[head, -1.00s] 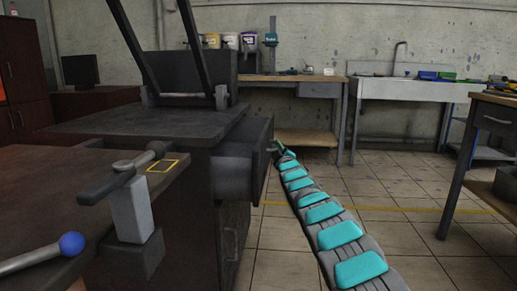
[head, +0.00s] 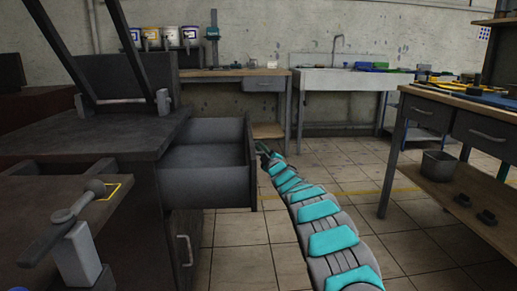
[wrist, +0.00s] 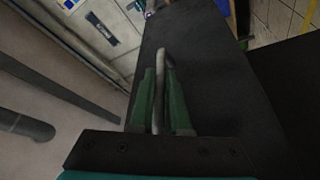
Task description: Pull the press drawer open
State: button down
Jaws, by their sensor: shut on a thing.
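The press (head: 95,130) is a dark grey machine at the left of the head view. Its drawer (head: 205,185) sticks out to the right and stands open, with its inside showing. In the wrist view the dark drawer front (wrist: 205,90) fills the middle. My gripper (wrist: 160,98) has green fingers, shut on the drawer's pale bar handle (wrist: 158,75). In the head view my arm reaches to the outer face of the drawer front, and the fingers and handle are hidden there.
Below the drawer is a cabinet door with a handle (head: 187,250). A wooden workbench (head: 470,180) with a grey bucket (head: 439,165) stands at the right. A sink (head: 340,80) and back table (head: 230,72) line the wall. Tiled floor (head: 330,180) is free between them.

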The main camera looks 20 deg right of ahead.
jog(key=c, duration=0.9)
grip_release()
jog(key=shift+f, duration=0.1)
jog(key=shift+s+f, duration=0.1)
jog(key=shift+s, duration=0.1)
jog(key=shift+v, duration=3.6)
